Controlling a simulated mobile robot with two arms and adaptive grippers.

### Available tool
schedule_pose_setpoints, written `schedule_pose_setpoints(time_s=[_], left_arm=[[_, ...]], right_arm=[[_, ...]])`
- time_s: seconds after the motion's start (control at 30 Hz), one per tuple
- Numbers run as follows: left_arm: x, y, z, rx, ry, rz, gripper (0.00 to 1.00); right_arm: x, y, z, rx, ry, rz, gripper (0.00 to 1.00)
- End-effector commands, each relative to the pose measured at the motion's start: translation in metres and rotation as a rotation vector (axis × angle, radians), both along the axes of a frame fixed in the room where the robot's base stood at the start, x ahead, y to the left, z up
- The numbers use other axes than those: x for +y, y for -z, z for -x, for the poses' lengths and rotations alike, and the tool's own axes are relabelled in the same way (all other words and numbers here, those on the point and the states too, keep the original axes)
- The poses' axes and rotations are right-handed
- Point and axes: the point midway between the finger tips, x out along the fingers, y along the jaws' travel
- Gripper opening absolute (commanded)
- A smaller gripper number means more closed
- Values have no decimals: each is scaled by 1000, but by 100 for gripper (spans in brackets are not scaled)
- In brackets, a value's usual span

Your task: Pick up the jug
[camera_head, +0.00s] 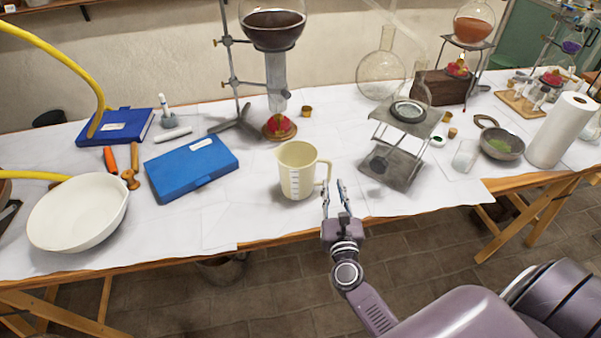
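I cannot tell whether a finger touches the handle. My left gripper is not in the view.
A blue case (192,168) and a white bowl (78,212) lie left of the jug. A metal stand (395,160) with a flask stands to the right. Behind the jug is a burner (279,127) under a large flask of dark liquid (273,22). The table front left of the gripper is clear.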

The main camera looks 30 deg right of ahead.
Motion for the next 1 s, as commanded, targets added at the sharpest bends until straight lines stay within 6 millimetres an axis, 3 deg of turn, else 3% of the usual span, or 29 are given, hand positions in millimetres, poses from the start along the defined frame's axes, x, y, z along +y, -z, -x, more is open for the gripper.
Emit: schedule_pose_setpoints(time_s=[0.5, 0.87, 1.0], left_arm=[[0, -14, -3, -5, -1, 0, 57], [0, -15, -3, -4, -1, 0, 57], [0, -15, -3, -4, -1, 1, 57]], right_arm=[[-22, 0, -55, 1, -4, 6, 19], [-25, 2, -62, 2, -4, 6, 19], [-25, 2, -62, 2, -4, 6, 4]])
